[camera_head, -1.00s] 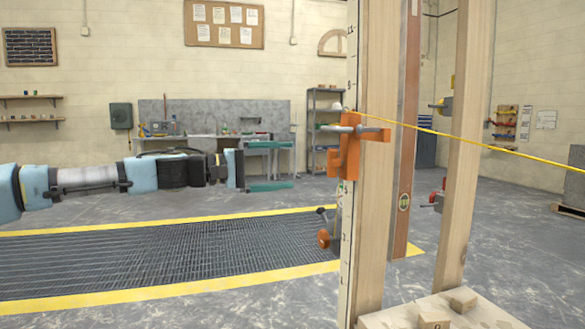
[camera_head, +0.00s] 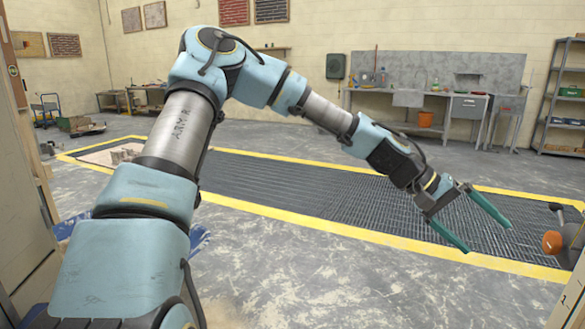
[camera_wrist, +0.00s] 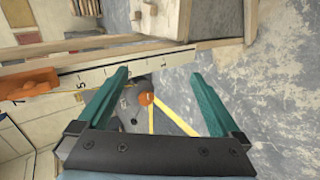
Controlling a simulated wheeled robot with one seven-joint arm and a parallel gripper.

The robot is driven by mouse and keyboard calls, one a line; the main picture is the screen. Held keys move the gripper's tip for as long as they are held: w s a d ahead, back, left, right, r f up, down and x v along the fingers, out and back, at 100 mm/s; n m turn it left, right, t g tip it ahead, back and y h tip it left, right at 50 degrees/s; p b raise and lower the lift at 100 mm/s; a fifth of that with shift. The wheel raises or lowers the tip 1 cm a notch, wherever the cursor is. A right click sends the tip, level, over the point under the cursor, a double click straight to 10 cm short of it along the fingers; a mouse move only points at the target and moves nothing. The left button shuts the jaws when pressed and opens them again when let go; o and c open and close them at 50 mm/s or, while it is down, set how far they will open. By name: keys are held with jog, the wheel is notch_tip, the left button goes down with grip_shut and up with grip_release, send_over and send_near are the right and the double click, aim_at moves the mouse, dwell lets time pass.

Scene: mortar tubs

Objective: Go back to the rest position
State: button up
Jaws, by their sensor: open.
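My gripper (camera_head: 489,228) is at the end of my arm, right of the middle in the head view. Its two green fingers are spread wide apart with nothing between them. It hangs in the air in front of the floor grating. In the wrist view my gripper (camera_wrist: 160,90) also shows open and empty. Beyond its fingers there are an orange-knobbed clamp (camera_wrist: 140,100), a measuring staff (camera_wrist: 95,75) with black numbers, and an orange holder (camera_wrist: 30,84).
The orange-knobbed clamp (camera_head: 553,243) is at the right edge, close to my gripper. A grating (camera_head: 320,190) with a yellow border lies in the floor. A sink bench (camera_head: 420,100) and a shelf (camera_head: 562,100) stand by the back wall. The grey floor (camera_head: 330,270) in front is clear.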

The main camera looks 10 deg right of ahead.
jog(key=w+a+f+n+t+y+p, duration=0.1)
jog(key=w+a+f+t+y, duration=0.15)
jog(key=a, duration=0.45)
jog(key=w+a+f+t+y+p, duration=0.1)
jog(key=w+a, duration=0.3)
jog(key=a, duration=0.4)
jog(key=w+a+f+n+t+y+p, duration=0.1)
jog(key=w+a+f+t+y+p, duration=0.1)
jog(key=w+a, duration=0.35)
jog(key=a+r+n+t+y+p, duration=0.1)
jog(key=a+r, duration=0.3)
jog(key=a, duration=1.1)
jog(key=s+a+r+n+t+y+p, duration=0.1)
jog(key=a+r, duration=0.4)
jog(key=a, duration=1)
jog(key=n+y+p, duration=0.1)
jog(key=n, duration=0.1)
jog(key=shift+r+n+t+p, duration=0.3)
jog(key=shift+n+t, duration=0.05)
jog(key=shift+n, duration=0.05)
